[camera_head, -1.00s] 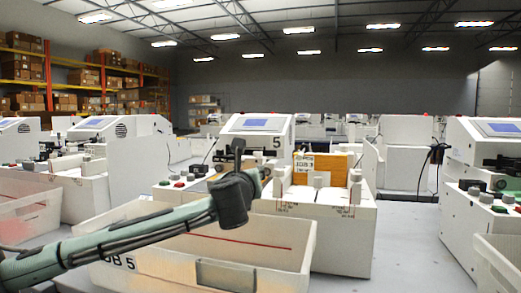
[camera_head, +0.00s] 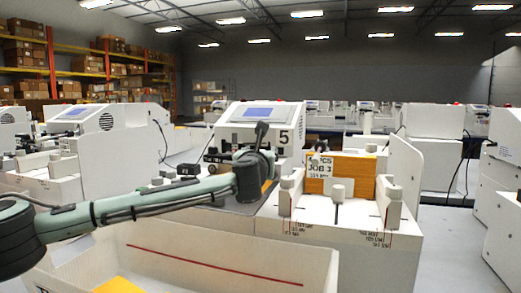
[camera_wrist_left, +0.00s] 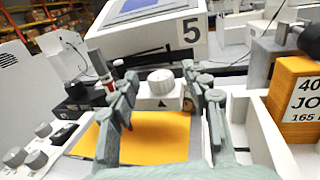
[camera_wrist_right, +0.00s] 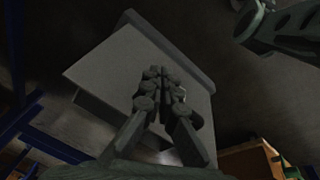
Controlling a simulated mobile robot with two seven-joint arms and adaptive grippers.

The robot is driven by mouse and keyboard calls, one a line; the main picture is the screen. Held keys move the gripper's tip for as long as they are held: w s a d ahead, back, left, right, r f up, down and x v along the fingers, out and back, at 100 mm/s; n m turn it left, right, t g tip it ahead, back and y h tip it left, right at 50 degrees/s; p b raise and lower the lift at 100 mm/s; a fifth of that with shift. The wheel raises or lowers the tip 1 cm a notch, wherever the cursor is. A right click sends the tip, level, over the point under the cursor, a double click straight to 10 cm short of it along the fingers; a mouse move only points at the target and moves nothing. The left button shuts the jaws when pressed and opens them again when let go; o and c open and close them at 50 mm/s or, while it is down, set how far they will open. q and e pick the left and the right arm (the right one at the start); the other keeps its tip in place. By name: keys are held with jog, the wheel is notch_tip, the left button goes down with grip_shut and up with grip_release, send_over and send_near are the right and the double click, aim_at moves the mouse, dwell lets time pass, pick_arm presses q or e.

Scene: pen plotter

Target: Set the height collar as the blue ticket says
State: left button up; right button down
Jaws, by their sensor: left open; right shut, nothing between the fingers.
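The plotter numbered 5 (camera_head: 262,113) stands mid-view with a blue screen. My left gripper (camera_wrist_left: 165,98) is open over its bed, with an orange sheet (camera_wrist_left: 165,140) lying below. In the left wrist view a round pale knob (camera_wrist_left: 160,76) on a block with a black triangle mark shows between the fingers, beyond the tips; whether it is the height collar I cannot tell. A dark pen-like part with a red band (camera_wrist_left: 107,82) stands left of the left finger. I make out no blue ticket.
An orange block stack labelled JOB (camera_head: 340,172) stands in a white holder right of the plotter bed. A white bin (camera_head: 220,262) with a red line and an orange sheet (camera_head: 118,285) is in front. Knobs (camera_wrist_left: 25,157) sit at left. Other plotters stand around.

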pick_arm(q)
jog(key=shift+w+d, duration=0.1)
jog(key=shift+w, duration=0.95)
pick_arm(e)
jog(key=shift+s+d+f, duration=0.15)
jog(key=shift+s+f, duration=0.15)
jog(key=shift+f, duration=0.2)
pick_arm(q)
jog(key=shift+c, duration=0.4)
grip_shut()
